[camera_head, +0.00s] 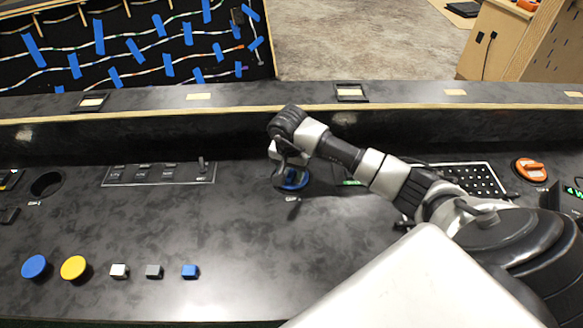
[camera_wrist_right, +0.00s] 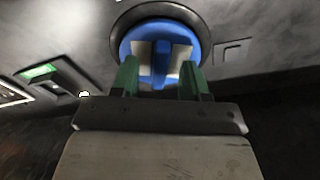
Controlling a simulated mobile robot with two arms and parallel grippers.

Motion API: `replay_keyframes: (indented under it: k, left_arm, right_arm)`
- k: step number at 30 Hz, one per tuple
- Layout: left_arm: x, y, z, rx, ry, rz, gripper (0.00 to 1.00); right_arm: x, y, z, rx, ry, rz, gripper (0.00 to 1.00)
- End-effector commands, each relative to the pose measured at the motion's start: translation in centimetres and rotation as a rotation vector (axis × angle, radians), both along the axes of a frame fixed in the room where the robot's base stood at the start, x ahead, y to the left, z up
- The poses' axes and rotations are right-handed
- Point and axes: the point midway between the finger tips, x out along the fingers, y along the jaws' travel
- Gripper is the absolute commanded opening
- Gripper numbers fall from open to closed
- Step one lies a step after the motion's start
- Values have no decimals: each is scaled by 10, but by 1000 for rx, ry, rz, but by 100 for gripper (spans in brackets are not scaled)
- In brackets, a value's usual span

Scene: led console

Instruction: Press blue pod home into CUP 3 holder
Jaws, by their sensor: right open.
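The blue pod (camera_head: 294,180) sits in a round dark holder in the console, mostly covered by my right gripper in the head view. In the right wrist view the blue pod (camera_wrist_right: 160,45) shows as a blue disc with a raised blue bar across its middle, inside the dark ring of the holder (camera_wrist_right: 120,22). My right gripper (camera_wrist_right: 160,75) is open, its two green fingers at either side of the bar, close to the pod's face. Whether they touch it, and how deep the pod sits, I cannot tell. My left gripper is not in view.
An empty round hole (camera_head: 46,184) is at the left of the console. A blue disc (camera_head: 35,267), a yellow disc (camera_head: 74,268) and small white, grey and blue blocks (camera_head: 190,271) stand at the front left. A switch panel (camera_head: 158,174) lies behind them.

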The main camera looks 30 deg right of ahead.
Motion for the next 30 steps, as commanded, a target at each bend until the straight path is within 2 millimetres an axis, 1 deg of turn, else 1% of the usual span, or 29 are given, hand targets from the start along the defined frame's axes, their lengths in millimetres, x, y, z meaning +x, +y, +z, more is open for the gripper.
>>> replay_keyframes:
  k: [2,5,12,15,18,22,30]
  left_arm:
    - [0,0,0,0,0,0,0]
    - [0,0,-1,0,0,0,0]
    - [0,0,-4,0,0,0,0]
    - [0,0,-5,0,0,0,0]
    - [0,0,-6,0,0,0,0]
    - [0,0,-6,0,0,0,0]
    - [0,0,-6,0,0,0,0]
  right_arm:
    - [0,0,4,0,-1,0,45]
    - [0,1,15,-1,-4,1,45]
    - [-3,5,63,-2,-6,1,45]
    - [-5,7,81,-2,-5,1,45]
    - [-6,9,95,0,-4,0,45]
    - [-7,10,105,-1,-2,0,45]
    - [-8,10,107,0,0,0,45]
